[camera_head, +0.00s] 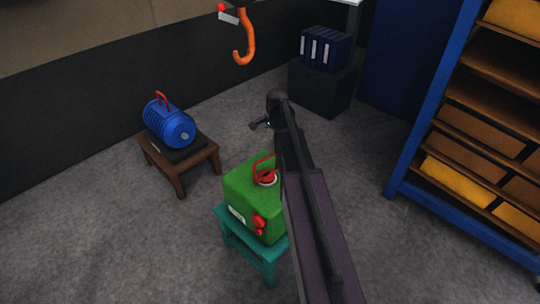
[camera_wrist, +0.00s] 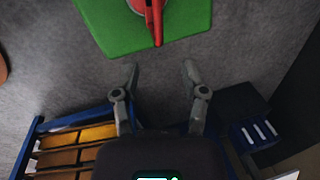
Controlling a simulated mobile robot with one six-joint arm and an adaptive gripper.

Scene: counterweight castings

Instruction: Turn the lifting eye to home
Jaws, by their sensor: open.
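A green block-shaped casting (camera_head: 245,190) sits on a teal stool (camera_head: 240,242) in the head view, left of my arm. A red lifting eye (camera_head: 261,163) stands up from a pale round collar on its top. In the wrist view the green casting (camera_wrist: 112,28) is at the top edge. Its red lifting eye (camera_wrist: 154,22) shows there as a narrow bar pointing towards my gripper, cut off by the frame. My gripper (camera_wrist: 160,67) is open and empty, its fingertips apart from the eye and casting. In the head view my gripper (camera_head: 258,124) is small, beyond the casting.
A blue motor-like body (camera_head: 170,122) with a red eye rests on a brown stool (camera_head: 178,164) at left. An orange hook (camera_head: 244,45) hangs above. Blue binders (camera_head: 326,48) stand on a dark box (camera_head: 322,86). A blue-framed shelf (camera_head: 425,120) is at right.

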